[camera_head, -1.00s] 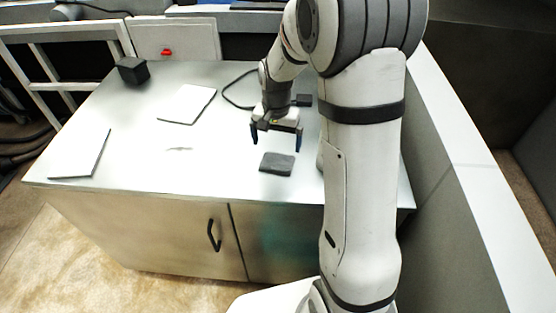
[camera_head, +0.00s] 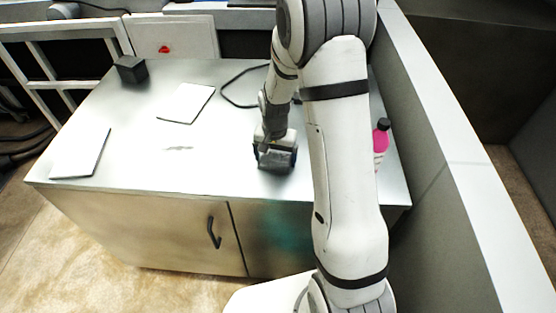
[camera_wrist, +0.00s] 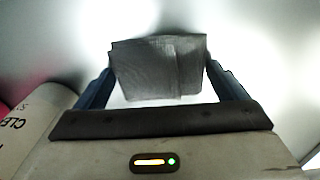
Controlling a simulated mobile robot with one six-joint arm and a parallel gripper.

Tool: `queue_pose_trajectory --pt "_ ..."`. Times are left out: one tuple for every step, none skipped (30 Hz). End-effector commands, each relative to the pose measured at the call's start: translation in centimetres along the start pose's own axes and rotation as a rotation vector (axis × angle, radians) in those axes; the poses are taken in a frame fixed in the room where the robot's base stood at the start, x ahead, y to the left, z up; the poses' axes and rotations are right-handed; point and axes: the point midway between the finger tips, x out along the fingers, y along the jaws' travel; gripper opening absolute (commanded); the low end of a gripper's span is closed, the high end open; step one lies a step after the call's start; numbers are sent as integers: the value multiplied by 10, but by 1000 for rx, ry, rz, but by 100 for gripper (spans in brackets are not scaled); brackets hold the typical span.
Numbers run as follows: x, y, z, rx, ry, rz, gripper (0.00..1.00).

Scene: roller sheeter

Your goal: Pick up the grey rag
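The grey rag (camera_head: 277,161) is a dark, flat, folded pad on the metal tabletop near its front edge. My gripper (camera_head: 276,155) is low over it, with one finger on each side. In the wrist view the rag (camera_wrist: 158,68) fills most of the space between the two spread fingers (camera_wrist: 159,75). The fingertips are close to its left and right edges, and I cannot tell whether they touch it. The gripper's body hides part of the rag in the head view.
A pink and white bottle (camera_head: 381,145) stands right of my arm. A black cube (camera_head: 131,69), white sheets (camera_head: 187,103) and a black cable (camera_head: 232,96) lie further off. A low wall (camera_head: 440,135) runs along the right.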

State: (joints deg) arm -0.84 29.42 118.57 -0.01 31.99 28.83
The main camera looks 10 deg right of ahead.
Motion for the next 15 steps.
queue_pose_trajectory --pt "0 0 0 0 0 0 89" --pt "0 0 0 0 0 0 86" --pt "0 0 0 0 0 0 83" --pt "0 0 0 0 0 0 80" --pt "0 0 0 0 0 0 78" --pt "0 0 0 0 0 0 75" --pt "0 0 0 0 0 0 72" --pt "0 0 0 -1 0 0 70" --pt "0 0 0 -1 0 0 66" --pt "0 0 0 -1 0 0 65" --pt "0 0 0 -1 0 0 65" --pt "0 0 0 -1 0 0 64" --pt "0 0 0 -1 0 0 64" --pt "0 0 0 -1 0 0 64" --pt "0 0 0 -1 0 0 64"
